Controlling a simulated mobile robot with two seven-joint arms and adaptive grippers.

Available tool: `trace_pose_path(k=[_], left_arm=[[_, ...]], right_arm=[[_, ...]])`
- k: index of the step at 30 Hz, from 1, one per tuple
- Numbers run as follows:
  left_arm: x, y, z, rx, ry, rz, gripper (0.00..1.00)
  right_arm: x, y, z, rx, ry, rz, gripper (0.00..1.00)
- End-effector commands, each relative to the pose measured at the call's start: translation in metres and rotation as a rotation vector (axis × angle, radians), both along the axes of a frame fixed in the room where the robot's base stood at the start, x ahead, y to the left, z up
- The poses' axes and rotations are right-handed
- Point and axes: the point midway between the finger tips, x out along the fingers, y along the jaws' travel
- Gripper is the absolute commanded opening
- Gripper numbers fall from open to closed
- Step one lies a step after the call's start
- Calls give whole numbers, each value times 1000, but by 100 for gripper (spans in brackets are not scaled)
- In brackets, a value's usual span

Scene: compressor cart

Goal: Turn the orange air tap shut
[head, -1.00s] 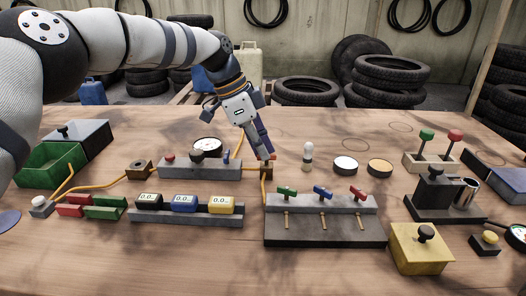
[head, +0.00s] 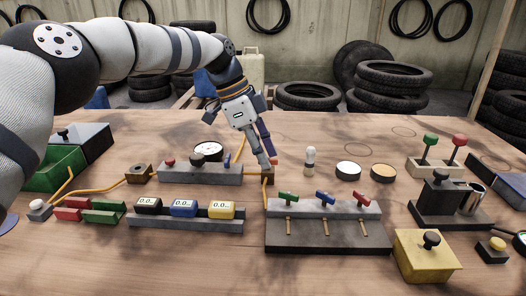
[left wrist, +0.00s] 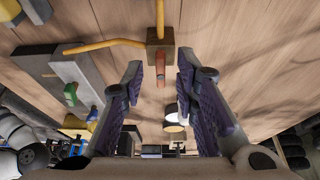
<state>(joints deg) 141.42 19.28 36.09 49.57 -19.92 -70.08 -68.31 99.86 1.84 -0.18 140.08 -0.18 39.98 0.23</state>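The orange air tap is a small orange handle (left wrist: 160,69) on a brown block (left wrist: 159,42) with yellow hoses. In the head view the block (head: 267,177) stands between the gauge bench and the lever board, and my fingers largely hide the handle. My left gripper (head: 268,162) reaches down to it from behind. In the left wrist view the purple-padded fingers of my left gripper (left wrist: 160,78) are apart, with the handle in the gap near the tips. I see no clear contact. My right gripper is not in view.
A grey bench (head: 200,173) with a round gauge (head: 208,151) lies left of the tap. A board (head: 325,233) with green, blue and red levers is in front right. A small white-topped figure (head: 310,160) stands to the right. Table behind is clear.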

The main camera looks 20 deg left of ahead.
Motion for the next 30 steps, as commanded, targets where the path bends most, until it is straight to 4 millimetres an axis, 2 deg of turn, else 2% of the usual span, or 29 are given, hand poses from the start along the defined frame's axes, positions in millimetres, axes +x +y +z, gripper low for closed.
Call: trace_pose_path(k=[5, 8, 15, 21, 25, 30], left_arm=[[1, 0, 1, -1, -3, 2, 28], [1, 3, 9, -2, -6, 3, 28], [-5, 26, 67, 0, -8, 5, 28], [-10, 41, 103, -1, -3, 3, 28], [-11, 44, 111, 0, -2, 1, 28], [-12, 44, 112, -1, -1, 0, 28]], right_arm=[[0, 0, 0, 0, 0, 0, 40], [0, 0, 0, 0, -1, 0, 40], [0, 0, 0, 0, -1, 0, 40], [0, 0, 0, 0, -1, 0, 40], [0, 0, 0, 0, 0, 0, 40], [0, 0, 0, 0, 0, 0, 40]])
